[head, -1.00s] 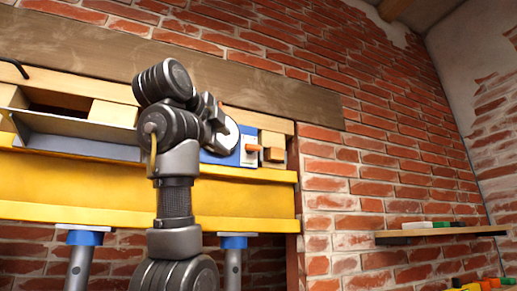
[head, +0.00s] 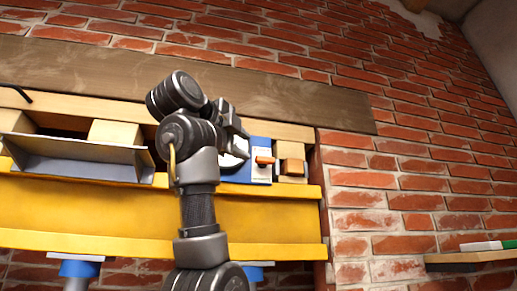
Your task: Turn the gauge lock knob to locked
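The gauge is a blue unit (head: 243,176) set in the wall recess between wooden blocks. Its round white face (head: 236,158) is mostly hidden behind my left gripper. An orange knob (head: 265,160), apparently the lock knob, sits on a white plate (head: 261,174) at the gauge's right side, its bar lying roughly level. Any markings on the plate are too small to read. My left gripper (head: 239,137) is in front of the gauge, up and left of the orange knob. Contact and finger opening cannot be made out. My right gripper is not in view.
A yellow beam (head: 270,222) runs below the recess, on blue-topped props (head: 80,268). A grey metal ledge (head: 80,160) juts out at the left. A wooden block (head: 291,166) is right of the knob. A shelf (head: 470,257) with small items is at the right.

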